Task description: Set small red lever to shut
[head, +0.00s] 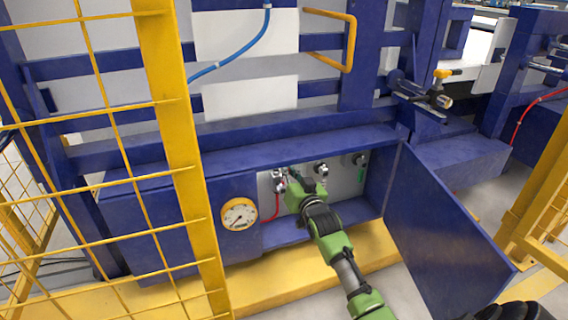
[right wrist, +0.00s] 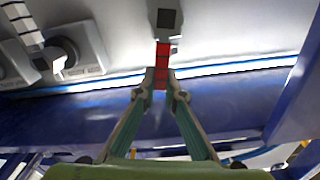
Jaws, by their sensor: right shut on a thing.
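The small red lever (right wrist: 162,52) shows in the right wrist view as a short red segmented bar below a dark square fitting. My right gripper (right wrist: 161,93) is shut on its lower end, with one fingertip on each side. In the head view the right gripper (head: 294,184) is inside the open blue cabinet, at the pale back panel (head: 341,187). There it hides the lever.
The cabinet door (head: 440,235) stands open on the right. A dial gauge (head: 239,214) is left of the opening. A red hose (head: 276,207) and a round fitting (head: 321,168) flank the gripper. A yellow mesh fence (head: 184,165) stands at the left.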

